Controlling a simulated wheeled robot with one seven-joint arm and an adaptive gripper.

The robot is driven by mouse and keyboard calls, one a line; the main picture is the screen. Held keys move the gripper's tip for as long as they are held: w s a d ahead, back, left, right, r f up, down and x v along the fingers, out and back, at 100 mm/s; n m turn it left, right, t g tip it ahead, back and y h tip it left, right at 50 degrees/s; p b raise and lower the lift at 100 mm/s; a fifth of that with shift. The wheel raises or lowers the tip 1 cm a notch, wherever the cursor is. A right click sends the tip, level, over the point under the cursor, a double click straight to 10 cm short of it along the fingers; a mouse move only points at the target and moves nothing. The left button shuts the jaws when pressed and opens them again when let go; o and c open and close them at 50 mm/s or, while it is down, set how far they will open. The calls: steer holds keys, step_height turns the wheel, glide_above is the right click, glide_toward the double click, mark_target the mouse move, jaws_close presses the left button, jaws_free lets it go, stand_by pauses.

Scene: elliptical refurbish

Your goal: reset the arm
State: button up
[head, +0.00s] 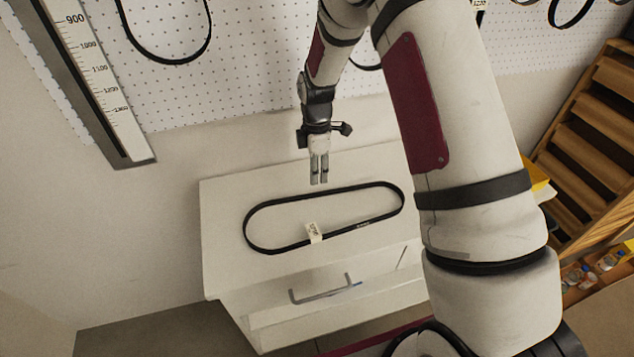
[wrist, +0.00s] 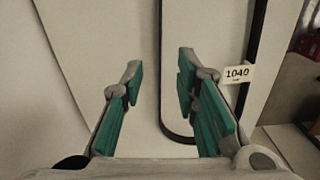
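My gripper (head: 319,180) points down near the back edge of a white cabinet top. In the wrist view its two green-padded fingers (wrist: 160,82) stand apart with nothing held between them. A black belt loop (head: 270,201) lies flat on the cabinet top, with a small white tag (head: 313,232) on its front run. The gripper appears above and behind the belt, apart from it. In the wrist view the belt (wrist: 160,60) passes beyond the fingers, and its tag (wrist: 237,74) reads 1040. The right finger hides part of the belt.
The white cabinet (head: 222,220) has a partly visible drawer with a grey handle (head: 320,292). A pegboard (head: 250,60) behind holds hanging belts (head: 165,60) and a ruler (head: 95,75). A wooden rack (head: 590,150) stands right, with bottles (head: 608,262) below. Floor shows at lower left.

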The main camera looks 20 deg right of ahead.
steer(key=s+r+m+t, duration=0.1)
steer(key=s+r+m, duration=0.35)
steer(key=r, duration=0.75)
steer(key=s+r+m+t, duration=0.25)
steer(key=s+r, duration=0.35)
steer(key=r, duration=0.7)
steer(key=s+r+m+t, duration=0.1)
steer(key=s+r+m, duration=0.2)
steer(key=s, duration=0.7)
steer(key=s+d+r+m+t, duration=0.1)
steer(key=s+r+m, duration=0.3)
steer(key=s+m, duration=0.3)
steer(key=s, duration=0.2)
steer(key=shift+s+r, duration=0.15)
steer(key=shift+s, duration=0.25)
steer(key=shift+c, duration=0.5)
